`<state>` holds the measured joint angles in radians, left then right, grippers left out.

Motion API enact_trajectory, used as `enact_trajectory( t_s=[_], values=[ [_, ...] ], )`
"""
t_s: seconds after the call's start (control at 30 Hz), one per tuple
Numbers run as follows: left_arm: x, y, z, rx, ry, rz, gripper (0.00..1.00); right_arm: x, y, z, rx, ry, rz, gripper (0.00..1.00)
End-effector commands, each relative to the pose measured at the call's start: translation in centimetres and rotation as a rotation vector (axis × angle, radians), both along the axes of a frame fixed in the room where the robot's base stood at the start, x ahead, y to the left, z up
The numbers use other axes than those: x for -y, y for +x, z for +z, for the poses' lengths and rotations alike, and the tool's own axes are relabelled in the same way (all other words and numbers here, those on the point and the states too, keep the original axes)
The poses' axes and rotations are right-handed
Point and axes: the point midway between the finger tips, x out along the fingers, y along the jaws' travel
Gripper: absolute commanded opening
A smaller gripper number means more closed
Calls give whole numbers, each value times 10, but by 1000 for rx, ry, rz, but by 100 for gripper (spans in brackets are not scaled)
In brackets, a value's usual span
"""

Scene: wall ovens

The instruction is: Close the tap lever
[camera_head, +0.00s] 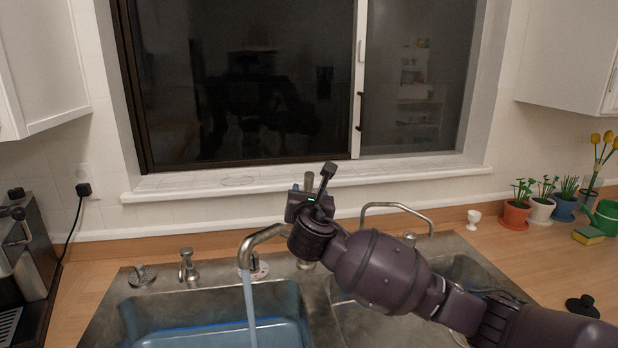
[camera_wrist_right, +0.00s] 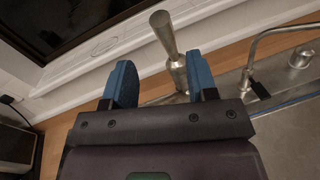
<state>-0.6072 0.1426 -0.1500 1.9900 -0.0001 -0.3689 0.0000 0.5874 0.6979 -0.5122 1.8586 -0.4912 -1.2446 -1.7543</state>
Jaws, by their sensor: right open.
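The metal tap (camera_head: 262,240) stands behind the sink, and water (camera_head: 250,307) runs from its spout into the left basin. Its upright lever (camera_head: 309,181) shows just behind my right gripper (camera_head: 315,192). In the right wrist view the lever (camera_wrist_right: 166,40) rises beyond the gripper (camera_wrist_right: 163,82), in the gap between the two blue fingers and closer to the right one. The right gripper is open and empty. Whether a finger touches the lever is not clear. The gripper and wrist hide most of the tap body in the head view. My left gripper is not in view.
A second, thinner faucet (camera_head: 396,208) stands to the right. A soap dispenser (camera_head: 188,266) is left of the tap. A window sill (camera_head: 235,185) runs behind. Potted plants (camera_head: 515,214), a sponge (camera_head: 588,235) and a white egg cup (camera_head: 473,218) stand on the right counter.

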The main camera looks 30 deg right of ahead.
Motion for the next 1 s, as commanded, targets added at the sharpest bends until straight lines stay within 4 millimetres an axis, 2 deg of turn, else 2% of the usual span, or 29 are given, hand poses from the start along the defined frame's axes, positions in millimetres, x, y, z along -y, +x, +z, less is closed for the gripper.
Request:
enact_trajectory(
  t_s=[0.1,0.33,0.8,1.0],
  values=[
    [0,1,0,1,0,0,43,3,-1,1,-32,-80,-18,53],
    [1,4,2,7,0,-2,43,7,10,1,-46,-108,-18,53],
    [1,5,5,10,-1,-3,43,37,73,0,-46,-103,-17,53],
    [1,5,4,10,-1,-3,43,45,91,0,-46,-103,-16,53]
  ],
)
